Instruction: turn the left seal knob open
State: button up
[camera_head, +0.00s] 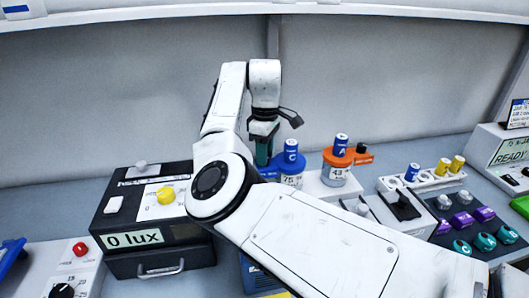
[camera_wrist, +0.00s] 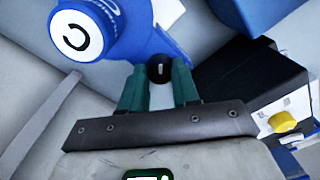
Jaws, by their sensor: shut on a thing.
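The left vessel is blue with a blue cap marked C (camera_head: 291,150). It also shows in the wrist view (camera_wrist: 122,45), at upper left. Its black seal knob (camera_wrist: 159,67) sits at the vessel's side, with a pale mark on its face. My gripper (camera_head: 263,158) is lowered at the left side of the vessel. In the wrist view my gripper's teal fingers (camera_wrist: 159,80) are closed around the knob, one on each side. In the head view the knob is hidden by the fingers. The knob's exact turn angle is hard to tell.
An orange vessel marked A (camera_head: 337,168) stands to the right, with its own black knob (camera_head: 361,148). A black box reading 0 lux (camera_head: 115,213) with a yellow knob (camera_head: 166,195) stands to the left. A rack with blue and yellow caps (camera_head: 427,180) is farther right.

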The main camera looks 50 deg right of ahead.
grip_shut()
jog(key=shift+r+p, duration=0.1)
jog(key=shift+p, duration=0.3)
jog(key=m+p, duration=0.2)
jog(key=m, duration=0.1)
jog(key=shift+r+p, duration=0.15)
jog(key=shift+p, duration=0.2)
jog(key=m+p, duration=0.3)
jog(key=m, duration=0.1)
jog(key=shift+m, duration=0.3)
jog(key=m+p, duration=0.2)
jog(key=m, duration=0.8)
jog(key=shift+f+t+p, duration=0.2)
jog(key=shift+t+p, duration=0.1)
jog(key=shift+m, duration=0.3)
